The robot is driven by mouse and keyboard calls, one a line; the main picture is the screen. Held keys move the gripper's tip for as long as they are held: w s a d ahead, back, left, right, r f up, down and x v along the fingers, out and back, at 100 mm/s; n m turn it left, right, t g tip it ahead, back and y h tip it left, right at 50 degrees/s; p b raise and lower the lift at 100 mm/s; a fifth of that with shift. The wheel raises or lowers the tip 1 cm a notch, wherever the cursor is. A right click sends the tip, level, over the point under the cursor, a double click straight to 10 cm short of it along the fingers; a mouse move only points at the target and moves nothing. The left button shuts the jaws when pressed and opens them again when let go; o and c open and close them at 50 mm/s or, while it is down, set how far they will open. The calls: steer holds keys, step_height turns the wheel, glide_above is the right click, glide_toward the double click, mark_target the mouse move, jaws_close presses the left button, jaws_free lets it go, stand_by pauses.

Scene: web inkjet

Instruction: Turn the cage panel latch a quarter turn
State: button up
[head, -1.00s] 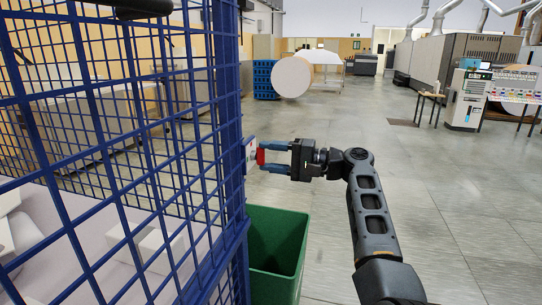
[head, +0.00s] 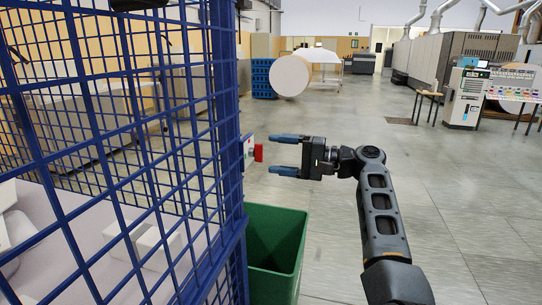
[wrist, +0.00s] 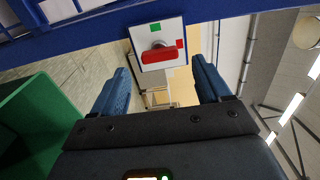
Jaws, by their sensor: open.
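The latch is a red handle (head: 258,152) on a small white plate (head: 248,151) fixed to the blue cage's corner post. In the wrist view the handle (wrist: 158,56) lies crosswise on the plate (wrist: 174,30), roughly parallel to the blue post, with one end towards a red mark; a green mark sits above. My gripper (head: 270,154) is open and empty, just right of the handle and clear of it. In the wrist view its two blue fingers (wrist: 160,68) stand wide on either side, with the handle ahead between them.
The blue mesh cage (head: 232,100) fills the left, with pale machine parts (head: 150,245) inside. A green bin (head: 275,245) stands below the latch, beside the cage post. A machine with a console (head: 466,95) stands far right.

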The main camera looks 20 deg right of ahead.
steer(key=shift+b+v, duration=0.35)
steer(key=shift+v, duration=2.15)
